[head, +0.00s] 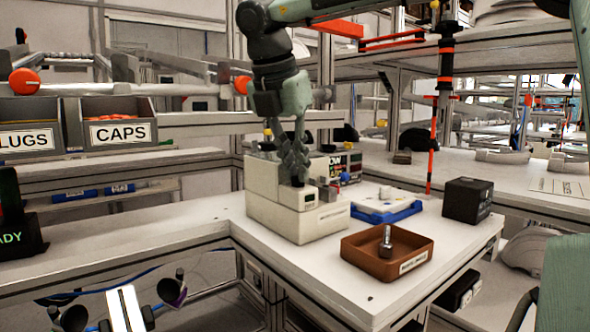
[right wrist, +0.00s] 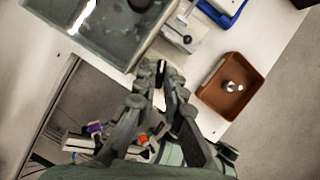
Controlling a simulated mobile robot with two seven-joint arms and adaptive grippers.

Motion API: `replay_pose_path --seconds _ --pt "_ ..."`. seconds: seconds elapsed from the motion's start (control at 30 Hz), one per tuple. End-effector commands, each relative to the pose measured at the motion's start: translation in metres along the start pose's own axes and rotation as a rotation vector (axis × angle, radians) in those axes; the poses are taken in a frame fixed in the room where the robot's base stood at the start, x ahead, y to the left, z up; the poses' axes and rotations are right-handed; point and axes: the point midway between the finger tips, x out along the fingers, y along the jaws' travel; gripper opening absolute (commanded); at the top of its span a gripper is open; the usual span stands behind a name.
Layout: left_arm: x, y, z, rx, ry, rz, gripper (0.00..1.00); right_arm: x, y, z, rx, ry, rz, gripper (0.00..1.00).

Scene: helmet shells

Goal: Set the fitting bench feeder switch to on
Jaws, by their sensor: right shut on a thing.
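The cream feeder box (head: 290,222) stands on the white fitting bench, with a small label on its front. My right gripper (head: 293,178) comes down from above onto the top of the box. Its fingers are shut on a small part there, which I take to be the feeder switch; the fingers hide most of it, and I cannot tell its setting. In the right wrist view the fingertips (right wrist: 160,84) are close together, with the held part barely visible between them. My left gripper is not in view.
A brown tray (head: 352,246) with a metal bolt (head: 386,238) stands at the bench's front. A blue tray (head: 385,214) and a black box (head: 467,200) are farther right. A grey block with a knob (right wrist: 186,38) is close to the gripper. Bins (head: 118,132) are at the left.

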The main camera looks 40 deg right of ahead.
Motion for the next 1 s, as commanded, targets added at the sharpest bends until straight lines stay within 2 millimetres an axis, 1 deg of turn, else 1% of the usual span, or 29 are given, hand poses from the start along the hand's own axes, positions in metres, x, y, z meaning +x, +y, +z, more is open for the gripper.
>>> replay_pose_path --seconds 0.3,0.53,0.77,0.97,1.0 --pt "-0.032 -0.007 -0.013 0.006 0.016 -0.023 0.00 0.002 -0.003 0.000 -0.260 -0.001 0.113 0.00" --pt "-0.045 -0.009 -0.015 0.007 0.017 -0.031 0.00 0.001 -0.005 0.001 -0.461 -0.001 0.196 0.00" --pt "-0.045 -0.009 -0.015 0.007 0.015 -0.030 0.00 0.000 -0.007 0.003 -0.662 0.000 0.280 0.00" --pt "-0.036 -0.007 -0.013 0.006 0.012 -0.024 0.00 -0.001 -0.007 0.004 -0.823 0.000 0.347 0.00" --pt "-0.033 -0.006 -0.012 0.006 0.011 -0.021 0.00 -0.001 -0.008 0.004 -0.852 0.000 0.360 0.00"
